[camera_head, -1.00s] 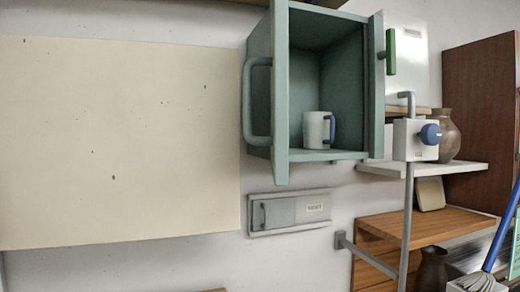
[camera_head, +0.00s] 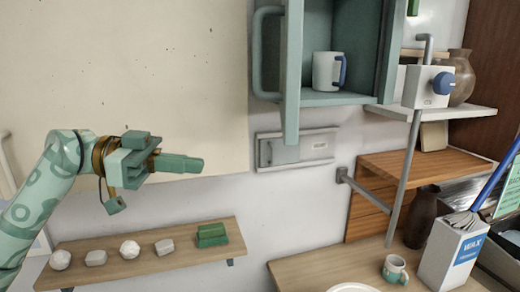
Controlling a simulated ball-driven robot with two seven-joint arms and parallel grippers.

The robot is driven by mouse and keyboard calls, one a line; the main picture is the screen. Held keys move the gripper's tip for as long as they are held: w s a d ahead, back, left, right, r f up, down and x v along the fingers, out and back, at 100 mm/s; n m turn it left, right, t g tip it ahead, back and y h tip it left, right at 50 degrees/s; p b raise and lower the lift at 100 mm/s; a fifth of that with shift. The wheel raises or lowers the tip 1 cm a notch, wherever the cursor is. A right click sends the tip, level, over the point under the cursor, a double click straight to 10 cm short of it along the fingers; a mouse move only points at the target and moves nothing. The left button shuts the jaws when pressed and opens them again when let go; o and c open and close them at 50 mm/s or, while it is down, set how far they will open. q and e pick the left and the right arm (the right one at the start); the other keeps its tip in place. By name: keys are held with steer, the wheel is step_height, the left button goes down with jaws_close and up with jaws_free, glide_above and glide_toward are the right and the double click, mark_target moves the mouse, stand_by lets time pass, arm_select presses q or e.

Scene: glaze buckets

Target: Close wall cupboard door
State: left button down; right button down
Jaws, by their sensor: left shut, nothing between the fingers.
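The grey-green wall cupboard (camera_head: 343,97) is at the top centre, cut off by the upper edge. Its front is open and a white mug with a blue handle (camera_head: 327,72) stands inside. The cupboard door (camera_head: 292,75) stands swung out on the left side, seen nearly edge-on, with a bar handle (camera_head: 267,55) on its left face. My left gripper (camera_head: 202,164) is shut and empty, pointing right. In the picture it is below and left of the door, apart from it. My right gripper is out of view.
A small grey wall hatch (camera_head: 296,149) is below the cupboard. A valve box with a blue knob (camera_head: 443,83) and pipe is on the right. A shelf (camera_head: 150,250) with several stones and a green block is below my left gripper. A wax box (camera_head: 452,255) stands lower right.

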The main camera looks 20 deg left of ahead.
arm_select(q)
step_height(320, 180, up, 6)
steer(key=s+a+h, duration=0.1)
steer(key=s, duration=0.1)
steer(key=s+p+x, duration=0.1)
steer(key=p+x, duration=0.6)
steer(key=x, duration=0.6)
steer(key=shift+d+r+m+g+h, duration=0.3)
steer(key=shift+d+m+g, duration=0.1)
steer(key=shift+d, duration=0.05)
steer(key=shift+w+a, duration=0.1)
steer(key=shift+w, duration=0.05)
